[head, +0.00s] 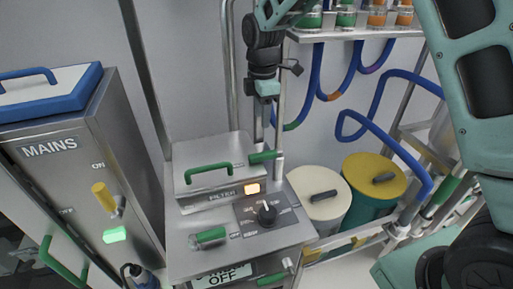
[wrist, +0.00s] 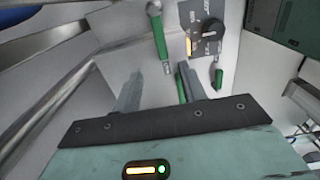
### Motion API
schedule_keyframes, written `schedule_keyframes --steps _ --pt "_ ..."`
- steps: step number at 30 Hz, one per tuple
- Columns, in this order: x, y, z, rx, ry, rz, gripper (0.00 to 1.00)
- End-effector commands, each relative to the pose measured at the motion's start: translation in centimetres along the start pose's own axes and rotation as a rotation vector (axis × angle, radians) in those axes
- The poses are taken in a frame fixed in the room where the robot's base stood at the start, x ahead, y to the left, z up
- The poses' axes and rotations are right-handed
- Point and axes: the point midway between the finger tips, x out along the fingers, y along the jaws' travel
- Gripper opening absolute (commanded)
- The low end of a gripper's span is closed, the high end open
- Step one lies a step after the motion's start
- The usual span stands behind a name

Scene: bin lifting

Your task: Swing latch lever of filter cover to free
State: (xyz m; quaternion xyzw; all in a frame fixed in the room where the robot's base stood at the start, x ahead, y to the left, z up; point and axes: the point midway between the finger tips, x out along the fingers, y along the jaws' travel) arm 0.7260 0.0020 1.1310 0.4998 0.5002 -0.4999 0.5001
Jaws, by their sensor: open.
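The green latch lever (head: 262,157) lies roughly level along the right end of the grey filter cover (head: 220,158), with its pivot at the right. In the wrist view the lever (wrist: 160,38) shows whole, and its free end appears between my fingertips. My gripper (head: 265,105) is open, empty and points down. The right finger partly hides the green cover handle (wrist: 182,85), which is clear in the head view (head: 208,170).
An orange lamp (head: 252,188) and a rotary knob (head: 267,213) sit in front of the lever. Upright pipes (head: 230,70) stand close behind my gripper. A cream drum (head: 319,195) and a yellow-lidded drum (head: 374,182) stand at right. The MAINS cabinet (head: 85,160) is at left.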

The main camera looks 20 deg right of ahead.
Motion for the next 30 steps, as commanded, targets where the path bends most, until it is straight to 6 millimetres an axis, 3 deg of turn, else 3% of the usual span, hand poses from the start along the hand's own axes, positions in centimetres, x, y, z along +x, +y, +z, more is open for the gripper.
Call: schedule_keyframes --steps 15,21,30 --pt "10.4 -0.2 0.0 0.001 -0.002 -0.005 0.42" --pt "12.6 -0.1 0.0 0.0 0.0 -0.002 0.42" --pt "13.3 -0.1 0.0 0.0 0.001 0.001 0.42"
